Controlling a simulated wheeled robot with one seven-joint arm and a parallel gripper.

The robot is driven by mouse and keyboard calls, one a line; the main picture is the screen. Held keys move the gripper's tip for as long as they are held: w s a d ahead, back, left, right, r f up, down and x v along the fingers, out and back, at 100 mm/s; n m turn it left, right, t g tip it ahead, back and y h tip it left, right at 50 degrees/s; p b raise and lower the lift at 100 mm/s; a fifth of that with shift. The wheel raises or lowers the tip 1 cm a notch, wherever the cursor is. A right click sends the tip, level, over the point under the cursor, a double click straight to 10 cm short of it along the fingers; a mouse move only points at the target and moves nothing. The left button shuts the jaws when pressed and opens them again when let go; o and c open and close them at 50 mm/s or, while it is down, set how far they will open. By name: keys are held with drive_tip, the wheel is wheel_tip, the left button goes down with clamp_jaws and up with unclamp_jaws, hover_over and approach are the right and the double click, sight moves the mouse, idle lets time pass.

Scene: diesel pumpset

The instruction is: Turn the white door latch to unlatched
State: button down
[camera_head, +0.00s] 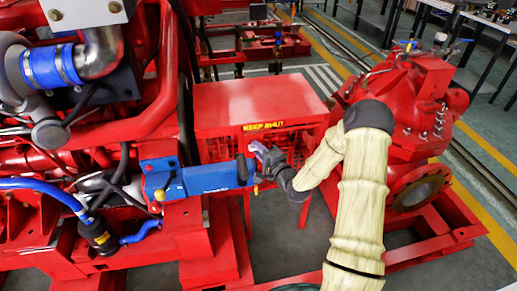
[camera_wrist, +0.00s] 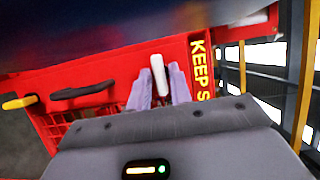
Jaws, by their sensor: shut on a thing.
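The white door latch (camera_wrist: 159,75) shows in the wrist view as a short, nearly upright white bar on a red guard. My gripper (camera_wrist: 162,82) has its two pale purple fingers on either side of the latch and is shut on it. In the head view my gripper (camera_head: 265,157) is in front of the red guard box (camera_head: 240,106), below its yellow "KEEP SHUT" label (camera_head: 263,126). I cannot make out the latch in the head view, where my gripper and arm cover that part of the guard.
A black handle (camera_wrist: 82,92) and a yellow handle (camera_wrist: 20,102) lie left of the latch. A blue block (camera_head: 205,179) is close left of my gripper. A large red pump (camera_head: 400,100) stands right of my arm. Engine parts fill the left.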

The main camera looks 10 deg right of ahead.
idle(0.3)
drive_tip(key=c, duration=1.5)
unclamp_jaws()
drive_tip(key=p+v, duration=0.1)
drive_tip(key=v, duration=1.6)
drive_tip(key=shift+s+p, duration=0.2)
drive_tip(key=shift+p, duration=0.1)
